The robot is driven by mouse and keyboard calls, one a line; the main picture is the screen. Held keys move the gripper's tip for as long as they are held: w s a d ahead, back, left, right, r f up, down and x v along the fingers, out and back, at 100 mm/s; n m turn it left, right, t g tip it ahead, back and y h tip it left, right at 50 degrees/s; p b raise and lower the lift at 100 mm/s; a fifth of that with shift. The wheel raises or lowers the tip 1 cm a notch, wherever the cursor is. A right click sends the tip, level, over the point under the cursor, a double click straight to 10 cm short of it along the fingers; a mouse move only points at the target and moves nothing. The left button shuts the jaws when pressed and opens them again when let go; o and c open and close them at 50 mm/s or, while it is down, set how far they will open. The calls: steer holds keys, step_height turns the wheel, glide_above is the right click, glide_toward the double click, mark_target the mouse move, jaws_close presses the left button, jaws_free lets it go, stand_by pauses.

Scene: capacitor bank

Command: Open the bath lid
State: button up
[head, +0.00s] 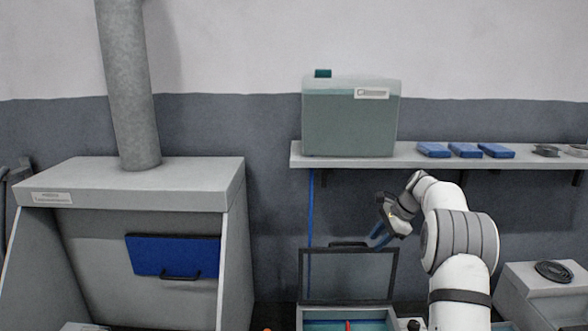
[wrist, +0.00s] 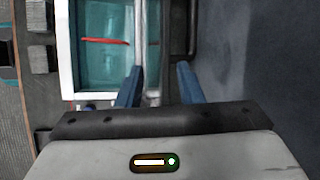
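The bath (head: 389,313) is a light-framed tank with teal liquid at the bottom middle of the head view. Its lid (head: 325,275), a dark-framed see-through panel, stands raised, about upright, at the back of the bath. The lid's dark handle (head: 350,244) is at its top edge. In the wrist view the bath rim (wrist: 67,60) is at the upper left, and the lid (wrist: 151,45) shows nearly edge-on. My gripper (head: 379,237) is by the lid's upper right corner. In the wrist view my gripper (wrist: 160,80) has its blue fingers apart, with nothing clearly held; contact with the lid is unclear.
A red stick-like thing (wrist: 105,41) lies in the bath. A shelf (head: 423,161) behind holds a green tank (head: 350,125) and several blue trays (head: 465,150). A grey hood (head: 140,185) with a blue panel (head: 172,256) stands left. A grey box (head: 545,285) stands right.

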steer(key=s+a+r+n+h+b, duration=0.1)
steer(key=s+a+r+n, duration=0.15)
steer(key=s, duration=0.45)
steer(key=s+a+r+n+h+b, duration=0.1)
steer(key=s+a+r+n+b, duration=0.2)
steer(key=s, duration=0.5)
steer(key=s+a+r+n+h, duration=0.1)
steer(key=s+a+n, duration=0.25)
steer(key=s, duration=0.35)
steer(key=s+a+f+n+h+b, duration=0.1)
steer(key=s+f+n, duration=0.3)
steer(key=s, duration=0.7)
steer(key=s+f+n+t+h+b, duration=0.1)
steer(key=s+f+n+b, duration=0.1)
steer(key=s, duration=0.9)
steer(key=shift+s+a+f+n, duration=0.2)
steer(key=shift+a+f+n, duration=0.15)
steer(key=shift+f+n, duration=0.6)
